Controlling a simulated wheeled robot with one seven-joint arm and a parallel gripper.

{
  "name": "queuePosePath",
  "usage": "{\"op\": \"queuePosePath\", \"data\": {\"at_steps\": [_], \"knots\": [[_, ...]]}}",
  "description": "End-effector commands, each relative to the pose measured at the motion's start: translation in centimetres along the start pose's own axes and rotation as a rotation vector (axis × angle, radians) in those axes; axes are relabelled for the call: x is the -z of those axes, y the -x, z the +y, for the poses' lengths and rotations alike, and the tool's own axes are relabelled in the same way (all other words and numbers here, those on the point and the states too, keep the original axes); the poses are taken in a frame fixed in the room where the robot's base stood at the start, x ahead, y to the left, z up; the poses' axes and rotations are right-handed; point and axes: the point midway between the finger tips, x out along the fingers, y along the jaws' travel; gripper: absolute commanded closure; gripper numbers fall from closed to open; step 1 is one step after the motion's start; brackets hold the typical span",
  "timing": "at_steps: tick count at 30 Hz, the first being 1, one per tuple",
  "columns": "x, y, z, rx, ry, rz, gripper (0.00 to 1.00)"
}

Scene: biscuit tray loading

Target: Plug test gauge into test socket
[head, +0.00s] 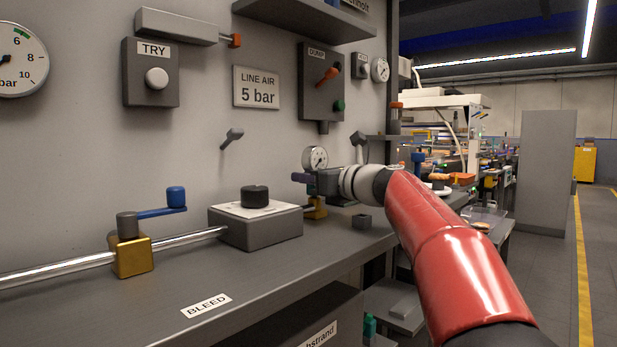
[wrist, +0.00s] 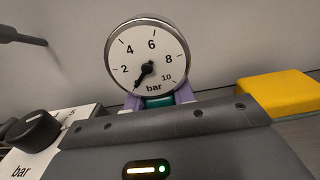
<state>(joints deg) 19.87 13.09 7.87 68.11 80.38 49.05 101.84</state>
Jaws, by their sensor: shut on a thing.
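The test gauge is a round white dial with a grey rim (head: 316,158), upright above the bench near the wall. In the wrist view its face (wrist: 140,50) reads in bar, with the needle pointing down-left, below 2. My gripper (head: 301,178) is shut on the gauge's teal stem. Its purple fingers (wrist: 157,101) show on both sides of the stem.
A grey regulator box (head: 256,227) with a black knob stands left of my gripper. A pipe with a brass valve (head: 132,256) and blue lever runs further left. A small dark block (head: 361,221) lies on the bench. A peg (head: 232,138) sticks out of the wall. The front bench is clear.

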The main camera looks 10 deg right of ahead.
Motion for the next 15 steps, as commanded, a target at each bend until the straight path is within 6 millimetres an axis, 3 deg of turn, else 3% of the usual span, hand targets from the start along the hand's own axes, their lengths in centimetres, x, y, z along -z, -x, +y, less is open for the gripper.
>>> {"op": "queuePosePath", "data": {"at_steps": [11, 12, 15], "knots": [[0.93, 0.01, 0.01, 0.0, 0.0, 0.0, 1.0], [0.88, 0.01, 0.01, 0.0, 0.0, 0.0, 0.71], [0.88, 0.0, 0.01, 0.0, 0.0, 0.0, 0.58]]}}
